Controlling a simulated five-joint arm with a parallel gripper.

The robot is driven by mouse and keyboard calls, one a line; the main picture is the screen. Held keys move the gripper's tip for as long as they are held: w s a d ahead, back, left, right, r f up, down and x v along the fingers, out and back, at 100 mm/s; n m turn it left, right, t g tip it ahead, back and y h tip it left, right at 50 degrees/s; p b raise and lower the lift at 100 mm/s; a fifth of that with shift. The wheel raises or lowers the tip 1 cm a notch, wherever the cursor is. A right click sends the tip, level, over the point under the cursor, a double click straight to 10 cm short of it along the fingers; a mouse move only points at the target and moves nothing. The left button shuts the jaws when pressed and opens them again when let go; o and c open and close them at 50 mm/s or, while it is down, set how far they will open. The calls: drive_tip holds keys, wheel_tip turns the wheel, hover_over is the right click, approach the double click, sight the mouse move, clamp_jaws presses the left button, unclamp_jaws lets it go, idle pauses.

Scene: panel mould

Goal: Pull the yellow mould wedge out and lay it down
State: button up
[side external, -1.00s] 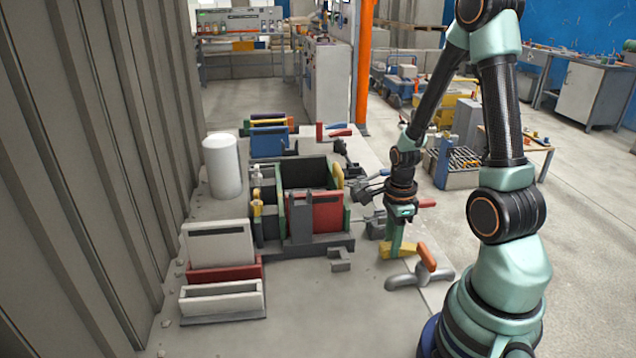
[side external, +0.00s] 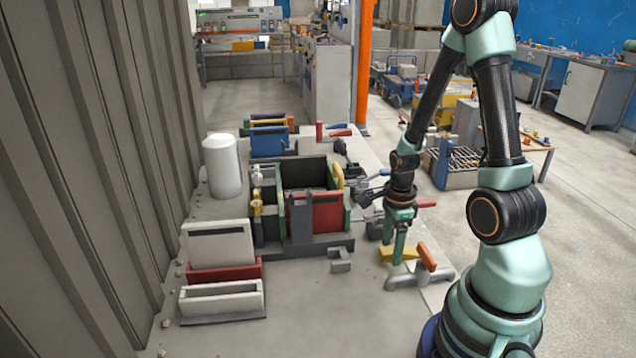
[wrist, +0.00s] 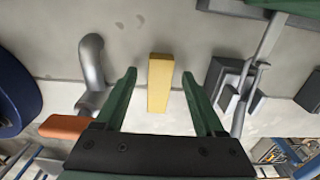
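The yellow mould wedge (side external: 410,253) lies flat on the grey table, to the right of the panel mould (side external: 318,212). It also shows in the wrist view (wrist: 160,85), lengthwise between my two green fingers. My gripper (side external: 393,252) points down over the wedge with its fingers spread. In the wrist view my gripper (wrist: 160,80) has a clear gap on each side of the wedge, so it is not gripping it. Part of the wedge is hidden behind a finger in the side view.
A grey pipe-shaped piece with an orange handle (side external: 426,257) lies close beside the wedge at the right table edge. A small grey bracket (side external: 340,260) stands to the left. Dark metal clamps (side external: 365,193) are behind my gripper.

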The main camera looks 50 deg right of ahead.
wheel_tip(320, 180, up, 11)
drive_tip(key=w+a+r+n+t, duration=0.2)
drive_tip(key=a+r+n, duration=0.4)
drive_tip(key=n, duration=0.7)
drive_tip(key=w+a+r+n+t, duration=0.3)
drive_tip(key=a+r+n, duration=0.4)
drive_tip(key=a+n, duration=0.3)
drive_tip(key=n, duration=0.4)
drive_tip(key=shift+w+a+t, duration=0.25)
drive_tip(key=shift+a+t, duration=0.05)
drive_tip(key=shift+a, duration=0.05)
